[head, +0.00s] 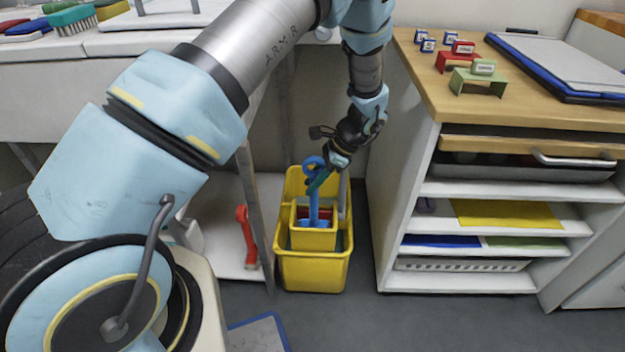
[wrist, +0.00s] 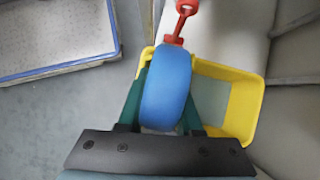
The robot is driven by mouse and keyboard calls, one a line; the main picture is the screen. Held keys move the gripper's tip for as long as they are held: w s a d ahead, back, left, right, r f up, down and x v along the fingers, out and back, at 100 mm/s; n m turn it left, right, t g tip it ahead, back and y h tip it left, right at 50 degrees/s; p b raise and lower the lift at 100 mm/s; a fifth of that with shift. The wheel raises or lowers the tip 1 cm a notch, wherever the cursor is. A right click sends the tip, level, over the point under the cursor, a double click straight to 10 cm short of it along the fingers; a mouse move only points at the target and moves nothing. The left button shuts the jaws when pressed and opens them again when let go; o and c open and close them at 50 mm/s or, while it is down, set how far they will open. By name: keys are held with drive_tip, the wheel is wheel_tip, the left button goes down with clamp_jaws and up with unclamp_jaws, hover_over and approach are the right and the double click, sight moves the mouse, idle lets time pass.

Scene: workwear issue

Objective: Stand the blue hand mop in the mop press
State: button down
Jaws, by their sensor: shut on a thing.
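The blue hand mop (head: 314,207) is upright, with its looped top in my gripper (head: 320,180). The green fingers are shut on it. Its lower part is at the yellow mop press (head: 313,239), in line with the press opening; I cannot tell whether it rests on the bottom. In the wrist view the blue top (wrist: 167,90) fills the space between the fingers (wrist: 162,105) and hides the press, with the bucket rim (wrist: 250,108) showing to the right.
A red handled tool (head: 246,237) stands on the low shelf left of the bucket. A table leg (head: 254,205) is close to the bucket's left. A white shelf unit (head: 400,230) stands to the right. A blue-edged mat (head: 258,334) lies on the floor in front.

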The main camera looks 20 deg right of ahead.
drive_tip(key=shift+f+b, duration=0.95)
drive_tip(key=shift+f, duration=1.5)
drive_tip(key=c, duration=0.5)
unclamp_jaws()
